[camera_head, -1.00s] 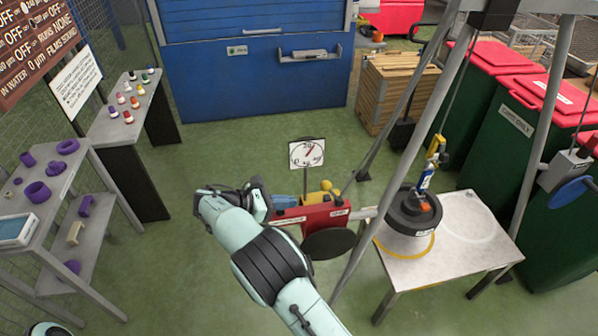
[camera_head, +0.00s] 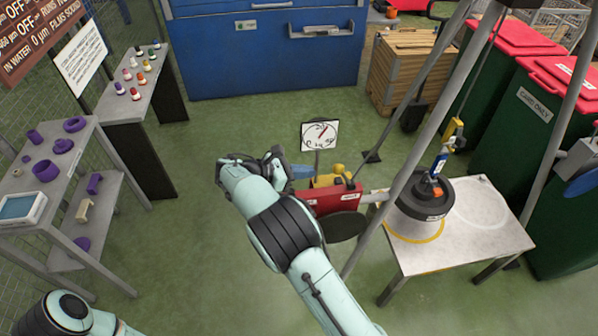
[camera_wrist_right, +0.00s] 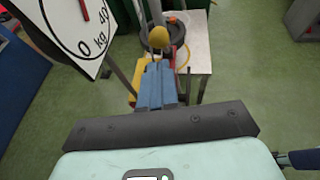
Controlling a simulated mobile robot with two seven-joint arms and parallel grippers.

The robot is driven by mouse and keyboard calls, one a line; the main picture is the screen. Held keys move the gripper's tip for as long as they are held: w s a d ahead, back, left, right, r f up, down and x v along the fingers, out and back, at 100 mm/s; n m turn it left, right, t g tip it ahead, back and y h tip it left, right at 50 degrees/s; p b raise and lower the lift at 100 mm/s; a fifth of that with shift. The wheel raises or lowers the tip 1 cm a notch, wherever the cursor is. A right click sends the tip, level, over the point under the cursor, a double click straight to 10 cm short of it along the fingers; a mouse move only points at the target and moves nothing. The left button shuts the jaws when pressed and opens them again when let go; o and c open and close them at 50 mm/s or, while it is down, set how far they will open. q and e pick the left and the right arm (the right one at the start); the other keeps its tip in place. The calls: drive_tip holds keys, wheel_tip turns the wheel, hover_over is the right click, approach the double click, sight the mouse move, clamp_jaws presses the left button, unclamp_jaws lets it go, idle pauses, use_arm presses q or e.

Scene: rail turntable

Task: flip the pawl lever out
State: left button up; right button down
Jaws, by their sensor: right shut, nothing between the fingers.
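A red winch-like box (camera_head: 338,199) stands at the middle, with a black disc (camera_head: 344,227) at its front. A yellow part (camera_head: 325,181) with a round yellow knob (camera_head: 339,169) sits at its top; this looks like the pawl lever, though I cannot be sure. In the right wrist view the yellow knob (camera_wrist_right: 159,38) shows just beyond the fingertips. My right gripper (camera_head: 302,172) has blue fingers, shut and empty, left of the yellow part. The fingers (camera_wrist_right: 156,84) partly hide the yellow part and the box in the wrist view. My left gripper is out of view.
A dial gauge (camera_head: 320,135) stands behind the box, close to my right gripper. A tripod leg (camera_head: 400,180) rises at its right. A table (camera_head: 479,240) bears a black weight (camera_head: 420,199). Shelves stand at left. Green floor is clear in the middle.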

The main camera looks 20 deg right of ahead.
approach(344, 176)
drive_tip(key=d, duration=0.1)
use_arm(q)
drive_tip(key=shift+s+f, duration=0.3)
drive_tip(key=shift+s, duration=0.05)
use_arm(e)
drive_tip(key=shift+w+d, duration=0.45)
drive_tip(key=shift+d, duration=0.35)
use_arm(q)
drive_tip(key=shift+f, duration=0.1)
use_arm(e)
drive_tip(key=shift+s, duration=0.1)
